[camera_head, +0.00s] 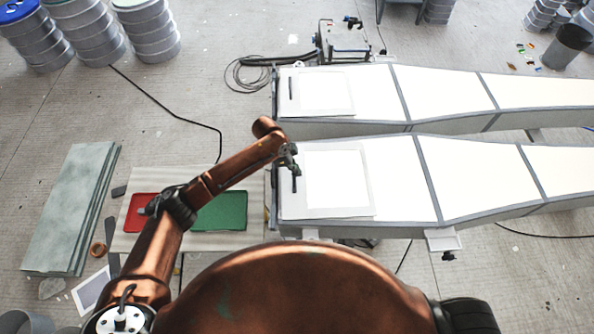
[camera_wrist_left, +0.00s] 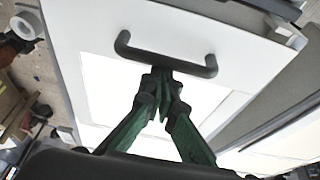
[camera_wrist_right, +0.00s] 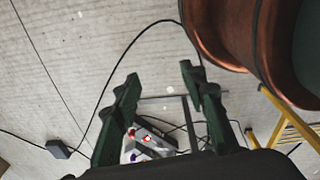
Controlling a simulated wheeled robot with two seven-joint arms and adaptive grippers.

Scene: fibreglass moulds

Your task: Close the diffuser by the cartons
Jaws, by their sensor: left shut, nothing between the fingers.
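Two long white moulds lie side by side, the near one (camera_head: 470,172) and the far one (camera_head: 440,90). Each has a pale panel with a dark handle at its left end. I cannot tell which part is the diffuser, and I see no clear cartons. My left gripper (camera_head: 291,157) is shut and empty above the near mould's panel (camera_head: 365,185), by its handle (camera_head: 295,184). In the left wrist view, the shut fingertips (camera_wrist_left: 164,88) overlap the middle of the black handle (camera_wrist_left: 165,62); contact is unclear. My right gripper (camera_wrist_right: 160,82) is open and empty, over the floor.
A low table (camera_head: 245,172) with a red tray (camera_head: 139,212) and a green tray (camera_head: 220,211) stands left of the near mould. Steel drums (camera_head: 152,30) stand at the back left. Cables cross the floor. A yellow frame (camera_wrist_right: 290,120) shows in the right wrist view.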

